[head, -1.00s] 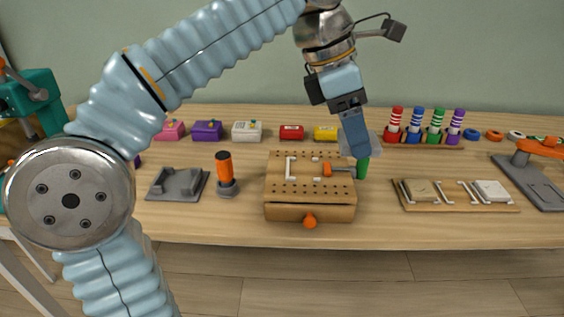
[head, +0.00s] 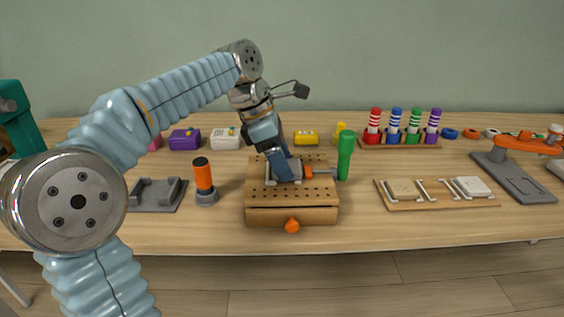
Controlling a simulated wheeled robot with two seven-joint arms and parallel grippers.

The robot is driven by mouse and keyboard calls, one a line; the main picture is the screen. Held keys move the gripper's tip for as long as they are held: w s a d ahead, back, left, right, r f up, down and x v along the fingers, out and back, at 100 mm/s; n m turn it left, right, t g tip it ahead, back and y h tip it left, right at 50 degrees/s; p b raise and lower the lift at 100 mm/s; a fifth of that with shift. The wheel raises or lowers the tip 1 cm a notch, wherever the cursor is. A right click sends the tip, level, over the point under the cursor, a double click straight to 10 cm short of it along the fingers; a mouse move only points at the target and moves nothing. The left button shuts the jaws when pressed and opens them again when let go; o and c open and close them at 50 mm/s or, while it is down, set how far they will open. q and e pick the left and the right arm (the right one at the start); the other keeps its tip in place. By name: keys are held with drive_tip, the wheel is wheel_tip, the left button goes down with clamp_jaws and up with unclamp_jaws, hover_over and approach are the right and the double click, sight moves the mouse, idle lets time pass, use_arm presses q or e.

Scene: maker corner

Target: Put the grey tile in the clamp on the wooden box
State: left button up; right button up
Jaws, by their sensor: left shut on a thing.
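The wooden box (head: 260,216) stands at the table's front middle, with a pegboard top full of small holes. On its top is the clamp, with a pale bracket (head: 268,174) at the left and an orange screw part (head: 319,173) at the right. My left gripper (head: 285,173) comes down over the box top between these two parts. It is shut on the grey tile (head: 297,169), which is mostly hidden behind the fingers. I cannot tell whether the tile touches the bracket or the board. My right gripper is not in view.
A green cylinder (head: 346,155) stands just right of the box. A wooden rack (head: 440,203) with a beige and a white tile lies right. Striped markers and small boxes line the back.

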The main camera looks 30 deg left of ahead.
use_arm(q)
drive_tip(key=shift+f, duration=0.1)
drive_tip(key=shift+f, duration=0.1)
drive_tip(key=o, duration=1)
drive_tip(key=shift+o, duration=0.2)
drive_tip(key=p+v, duration=0.2)
drive_tip(key=v, duration=1)
